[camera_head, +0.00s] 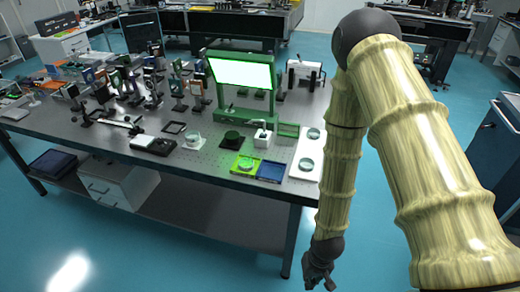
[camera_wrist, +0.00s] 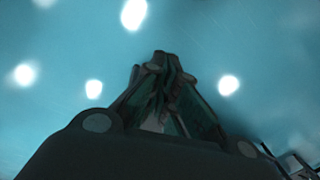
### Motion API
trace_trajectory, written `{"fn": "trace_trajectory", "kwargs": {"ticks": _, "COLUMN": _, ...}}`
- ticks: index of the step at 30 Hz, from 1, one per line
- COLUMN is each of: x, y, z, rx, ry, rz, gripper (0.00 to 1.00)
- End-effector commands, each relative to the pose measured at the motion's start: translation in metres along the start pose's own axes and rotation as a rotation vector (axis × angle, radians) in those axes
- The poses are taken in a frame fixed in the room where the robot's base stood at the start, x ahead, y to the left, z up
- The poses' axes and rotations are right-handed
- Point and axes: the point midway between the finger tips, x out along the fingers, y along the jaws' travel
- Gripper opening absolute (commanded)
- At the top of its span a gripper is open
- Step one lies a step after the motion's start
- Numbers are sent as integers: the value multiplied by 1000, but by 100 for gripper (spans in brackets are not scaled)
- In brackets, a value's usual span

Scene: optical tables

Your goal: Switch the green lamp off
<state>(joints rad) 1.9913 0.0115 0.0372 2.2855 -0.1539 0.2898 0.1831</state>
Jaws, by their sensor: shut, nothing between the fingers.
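The green lamp (camera_head: 240,76) stands on the optical table in the head view. It has a green frame, a green base bar and a bright white panel, which is lit. A small lever-like part (camera_head: 230,108) shows at the base, too small to make out clearly. My gripper (camera_head: 318,283) hangs low beside the table's front right corner, below the tabletop and apart from the lamp. In the wrist view my gripper (camera_wrist: 163,62) is shut and empty, pointing at the blue floor. The lamp is not in the wrist view.
The optical table (camera_head: 205,165) holds several optical mounts on its left half. A yellow-green tray (camera_head: 236,169), a blue tray (camera_head: 270,172) and a white board (camera_head: 299,170) lie near its front right edge. A dark blue cabinet (camera_head: 495,130) stands at right. The floor between is open.

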Motion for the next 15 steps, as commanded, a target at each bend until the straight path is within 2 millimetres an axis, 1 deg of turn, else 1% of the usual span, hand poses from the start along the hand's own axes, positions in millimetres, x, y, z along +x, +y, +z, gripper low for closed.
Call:
{"fn": "trace_trajectory", "kwargs": {"ticks": 1, "x": 12, "y": 6, "z": 25, "rx": 7, "ry": -9, "rz": 2, "gripper": 0}}
{"fn": "trace_trajectory", "kwargs": {"ticks": 3, "x": 23, "y": 13, "z": 53, "rx": 12, "ry": -7, "rz": 10, "gripper": 0}}
{"fn": "trace_trajectory", "kwargs": {"ticks": 6, "x": 33, "y": 24, "z": 88, "rx": 15, "ry": -2, "rz": 27, "gripper": 0}}
{"fn": "trace_trajectory", "kwargs": {"ticks": 9, "x": 39, "y": 34, "z": 116, "rx": 14, "ry": 1, "rz": 46, "gripper": 0}}
{"fn": "trace_trajectory", "kwargs": {"ticks": 12, "x": 41, "y": 40, "z": 134, "rx": 12, "ry": 5, "rz": 62, "gripper": 0}}
{"fn": "trace_trajectory", "kwargs": {"ticks": 15, "x": 42, "y": 43, "z": 143, "rx": 10, "ry": 8, "rz": 72, "gripper": 0}}
